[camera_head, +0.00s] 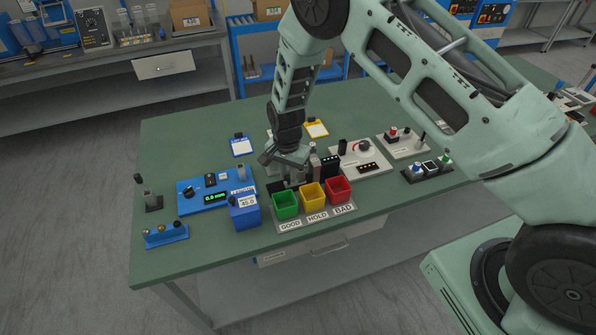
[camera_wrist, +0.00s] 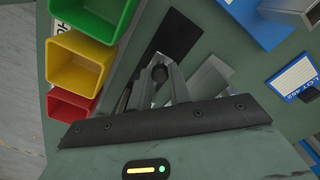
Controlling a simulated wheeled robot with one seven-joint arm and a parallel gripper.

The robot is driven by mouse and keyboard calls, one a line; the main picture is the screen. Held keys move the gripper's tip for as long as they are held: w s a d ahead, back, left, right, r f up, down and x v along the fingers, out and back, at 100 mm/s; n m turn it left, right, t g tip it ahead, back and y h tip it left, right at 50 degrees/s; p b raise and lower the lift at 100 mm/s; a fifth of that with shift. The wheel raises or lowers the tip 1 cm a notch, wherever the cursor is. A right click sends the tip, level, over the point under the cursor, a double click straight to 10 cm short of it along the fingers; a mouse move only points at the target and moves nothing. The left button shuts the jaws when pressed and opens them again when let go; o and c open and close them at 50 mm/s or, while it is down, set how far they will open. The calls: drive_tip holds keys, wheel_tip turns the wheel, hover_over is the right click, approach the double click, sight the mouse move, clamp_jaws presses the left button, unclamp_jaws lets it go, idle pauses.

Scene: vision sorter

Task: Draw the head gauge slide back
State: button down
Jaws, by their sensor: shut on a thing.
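The blue gauge unit (camera_head: 188,202) lies on the bench left of my gripper, its display reading 0.0 mm. A grey upright block (camera_head: 242,172) stands at its right end; I cannot tell if this is the slide. My gripper (camera_head: 291,178) points down behind the sorting bins, right of the gauge. What that piece belongs to is hidden by the fingers. A black strip (camera_wrist: 171,35) lies beside them on the bench.
Green (camera_head: 285,206), yellow (camera_head: 312,196) and red (camera_head: 338,190) bins stand in front of my gripper. A blue box marked 45.0 (camera_head: 245,216) is left of them. A white panel unit (camera_head: 371,166) stands to the right. The back left of the bench is clear.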

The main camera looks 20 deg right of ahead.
drive_tip(key=a, duration=0.5)
drive_tip(key=shift+a+b, duration=0.2)
drive_tip(key=shift+b, duration=0.2)
drive_tip(key=shift+r, duration=0.1)
drive_tip(key=c, duration=1.6)
unclamp_jaws()
drive_tip(key=shift+a, duration=0.1)
drive_tip(key=shift+r, duration=0.45)
wheel_tip(320, 180, up, 16)
drive_tip(key=b, duration=0.3)
drive_tip(key=shift+r, duration=0.2)
